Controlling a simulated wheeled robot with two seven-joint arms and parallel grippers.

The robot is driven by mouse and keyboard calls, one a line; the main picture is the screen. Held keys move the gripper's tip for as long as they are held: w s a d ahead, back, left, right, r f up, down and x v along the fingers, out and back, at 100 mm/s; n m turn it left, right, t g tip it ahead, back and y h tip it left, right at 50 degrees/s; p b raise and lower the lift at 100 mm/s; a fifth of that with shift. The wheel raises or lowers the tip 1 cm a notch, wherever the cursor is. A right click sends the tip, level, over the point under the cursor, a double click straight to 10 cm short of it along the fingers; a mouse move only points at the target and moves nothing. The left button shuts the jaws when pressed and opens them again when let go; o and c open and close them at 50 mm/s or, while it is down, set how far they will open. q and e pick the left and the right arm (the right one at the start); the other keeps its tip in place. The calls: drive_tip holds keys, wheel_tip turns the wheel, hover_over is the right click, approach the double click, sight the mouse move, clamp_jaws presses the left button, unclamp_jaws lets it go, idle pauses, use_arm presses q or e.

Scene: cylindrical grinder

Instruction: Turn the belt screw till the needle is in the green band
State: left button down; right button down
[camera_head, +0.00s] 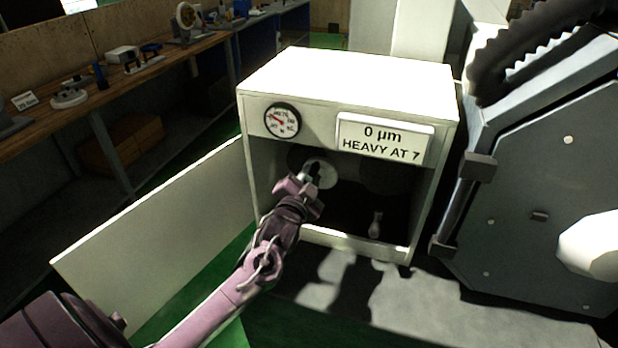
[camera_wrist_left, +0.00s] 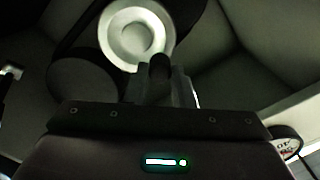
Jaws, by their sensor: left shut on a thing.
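The dial gauge (camera_head: 281,121) is on the upper left front of the open white cabinet (camera_head: 345,78). Its red needle appears to point up and left. The green band is too small to make out. The dial's edge also shows in the left wrist view (camera_wrist_left: 287,146). My left gripper (camera_head: 312,178) reaches into the cabinet in front of a pale round pulley (camera_head: 327,174). In the left wrist view its jaws (camera_wrist_left: 160,80) are shut on a dark round-ended piece, which looks like the belt screw (camera_wrist_left: 160,66). The pulley (camera_wrist_left: 136,35) is just beyond it. My right gripper is out of view.
A sign (camera_head: 384,138) on the cabinet reads "0 µm HEAVY AT 7". A white door panel (camera_head: 160,235) stands open at left. A small pale fitting (camera_head: 376,225) is low inside the cabinet. A dark machine body (camera_head: 540,190) stands close at right. A workbench (camera_head: 165,70) runs along the left.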

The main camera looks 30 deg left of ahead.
use_arm(q)
drive_tip(key=c, duration=1.2)
unclamp_jaws()
drive_tip(key=shift+c, duration=0.2)
drive_tip(key=shift+s+d+f, duration=0.1)
drive_tip(key=shift+s+d, duration=0.05)
drive_tip(key=shift+s, duration=0.2)
drive_tip(key=b+v, duration=0.2)
drive_tip(key=v, duration=0.5)
